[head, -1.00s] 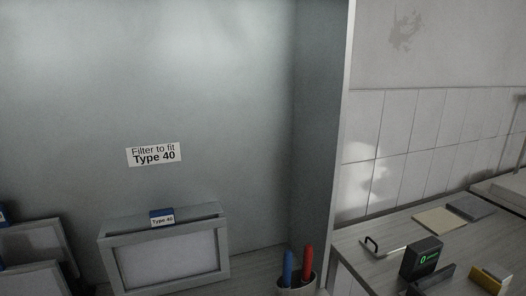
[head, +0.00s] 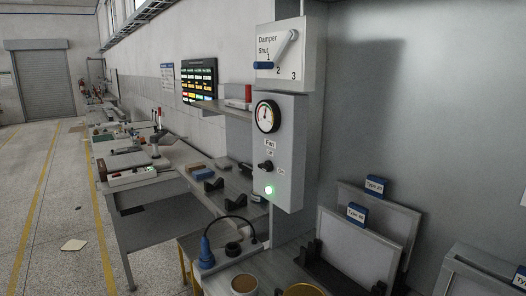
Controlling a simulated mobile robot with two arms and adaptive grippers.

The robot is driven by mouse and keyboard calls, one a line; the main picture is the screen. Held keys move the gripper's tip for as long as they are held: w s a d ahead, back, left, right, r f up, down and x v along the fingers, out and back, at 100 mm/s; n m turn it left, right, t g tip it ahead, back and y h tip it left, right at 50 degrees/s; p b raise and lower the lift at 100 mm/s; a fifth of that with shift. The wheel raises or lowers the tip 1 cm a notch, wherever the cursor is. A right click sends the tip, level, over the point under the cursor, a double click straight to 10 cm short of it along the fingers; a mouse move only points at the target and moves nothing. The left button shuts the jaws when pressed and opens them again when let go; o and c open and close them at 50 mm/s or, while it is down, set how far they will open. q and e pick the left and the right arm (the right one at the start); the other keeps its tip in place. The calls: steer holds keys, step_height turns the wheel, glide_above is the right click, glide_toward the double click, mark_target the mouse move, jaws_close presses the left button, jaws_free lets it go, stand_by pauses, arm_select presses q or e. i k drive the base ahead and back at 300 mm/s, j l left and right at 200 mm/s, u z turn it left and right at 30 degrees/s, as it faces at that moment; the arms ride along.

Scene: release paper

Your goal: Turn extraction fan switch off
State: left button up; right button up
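The fan control box (head: 288,150) is a grey box on the post at the centre of the head view. Its fan switch (head: 265,166) is a small black knob below the word "Fan". A label above the knob seems to read "Off" and one to its right "On"; the knob's exact direction is too small to tell surely. A green lamp (head: 269,190) is lit below the switch. A round gauge (head: 268,117) sits above it. Neither of my grippers is in view.
A damper panel (head: 300,55) with a lever is above the box. Below are filters in a black rack (head: 318,270), a blue-handled tool (head: 206,252) and a cup (head: 244,285). A cluttered bench (head: 165,177) stands left; open floor (head: 50,215) lies further left.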

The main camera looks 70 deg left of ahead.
mark_target(268, 166)
steer(key=u, duration=2.05)
